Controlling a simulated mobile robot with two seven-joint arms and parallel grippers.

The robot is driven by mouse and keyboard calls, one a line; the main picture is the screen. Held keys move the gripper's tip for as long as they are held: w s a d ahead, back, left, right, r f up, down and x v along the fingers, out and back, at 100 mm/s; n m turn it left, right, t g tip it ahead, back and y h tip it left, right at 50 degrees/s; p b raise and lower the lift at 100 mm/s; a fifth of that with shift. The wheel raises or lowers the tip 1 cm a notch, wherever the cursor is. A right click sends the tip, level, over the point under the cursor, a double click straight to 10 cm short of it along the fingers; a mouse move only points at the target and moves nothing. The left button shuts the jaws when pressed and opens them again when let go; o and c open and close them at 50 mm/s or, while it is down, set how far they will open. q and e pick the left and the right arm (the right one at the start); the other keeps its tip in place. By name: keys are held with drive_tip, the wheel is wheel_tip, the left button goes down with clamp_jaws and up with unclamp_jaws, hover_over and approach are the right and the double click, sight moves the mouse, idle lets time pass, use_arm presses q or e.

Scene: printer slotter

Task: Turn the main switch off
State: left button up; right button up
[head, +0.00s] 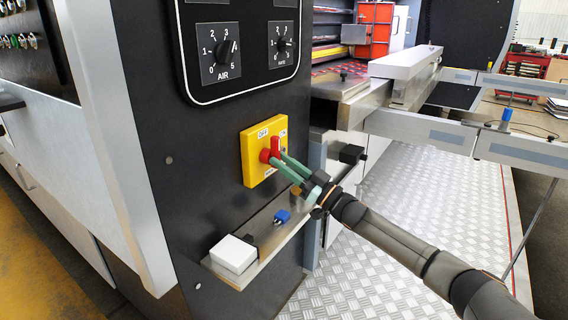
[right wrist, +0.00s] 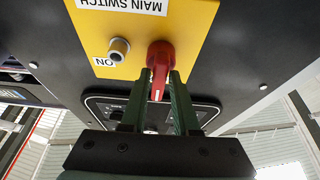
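The main switch is a red rotary knob (head: 275,147) on a yellow plate (head: 252,158) on the black machine panel. A label reading OFF (head: 263,132) is near the plate's top. The knob's handle points up toward the plate's top edge. In the right wrist view, upside down, the knob (right wrist: 160,60) shows with the ON label (right wrist: 104,62) to its left. My right gripper (head: 277,157) has its green fingers on either side of the handle, with a thin gap visible; contact is unclear. It is open. My left gripper is not in view.
A metal shelf (head: 262,238) below the plate holds a white box (head: 233,254) and a small blue item (head: 282,216). AIR (head: 221,52) and second (head: 282,45) dials sit above. A round metal button (right wrist: 120,46) is beside the knob. Metal rails (head: 420,128) extend at right.

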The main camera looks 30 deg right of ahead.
drive_tip(key=o, duration=0.3)
drive_tip(key=shift+s+f, duration=0.1)
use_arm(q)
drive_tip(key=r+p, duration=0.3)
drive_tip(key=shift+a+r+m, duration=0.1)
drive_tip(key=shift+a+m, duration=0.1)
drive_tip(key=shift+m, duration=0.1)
use_arm(e)
drive_tip(key=v, duration=1.2)
drive_tip(key=shift+s, duration=0.15)
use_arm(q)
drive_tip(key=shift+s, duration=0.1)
